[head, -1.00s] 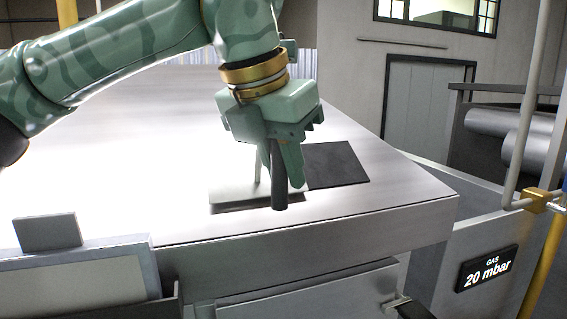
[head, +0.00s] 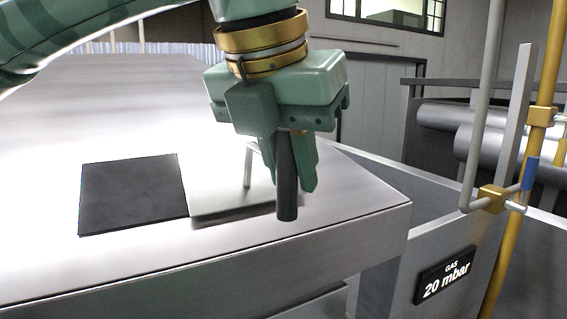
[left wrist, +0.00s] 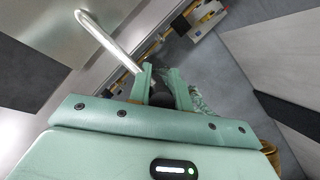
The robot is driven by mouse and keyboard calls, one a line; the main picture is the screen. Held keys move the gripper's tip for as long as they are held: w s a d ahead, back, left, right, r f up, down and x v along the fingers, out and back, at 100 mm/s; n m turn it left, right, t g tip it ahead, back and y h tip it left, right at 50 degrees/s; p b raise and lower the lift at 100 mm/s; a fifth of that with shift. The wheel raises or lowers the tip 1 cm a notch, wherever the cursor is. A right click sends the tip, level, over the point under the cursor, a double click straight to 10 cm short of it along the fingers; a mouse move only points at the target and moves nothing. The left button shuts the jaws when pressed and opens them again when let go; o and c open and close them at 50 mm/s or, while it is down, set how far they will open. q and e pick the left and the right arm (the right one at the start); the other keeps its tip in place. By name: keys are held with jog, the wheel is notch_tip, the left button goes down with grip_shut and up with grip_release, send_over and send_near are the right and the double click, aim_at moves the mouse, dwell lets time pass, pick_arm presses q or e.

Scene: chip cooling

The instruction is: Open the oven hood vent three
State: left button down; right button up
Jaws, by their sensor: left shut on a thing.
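The vent's flat light-grey metal cover plate (head: 215,200) lies on the bright hood top, right of a square dark opening (head: 132,192). A pale bent handle (head: 248,166) rises from the plate, with a dark round grip (head: 286,185). My left gripper (head: 290,176) points down over the plate's right part and is shut on the handle's dark grip. In the left wrist view the handle's bare rod (left wrist: 108,42) runs into the jaws (left wrist: 160,88). The fingers hide part of the plate. No vent number is visible. My right gripper is out of view.
The hood top's front edge (head: 215,268) runs below the plate, and its right corner is close to the gripper. Beyond it stand a yellow gas pipe (head: 520,190), a grey pipe (head: 490,110) and a "GAS 20 mbar" sign (head: 446,281). The hood top left of the opening is bare.

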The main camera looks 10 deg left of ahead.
pick_arm(q)
jog(key=shift+r, duration=0.1)
jog(key=c, duration=1.3)
grip_release()
jog(key=shift+a, duration=0.1)
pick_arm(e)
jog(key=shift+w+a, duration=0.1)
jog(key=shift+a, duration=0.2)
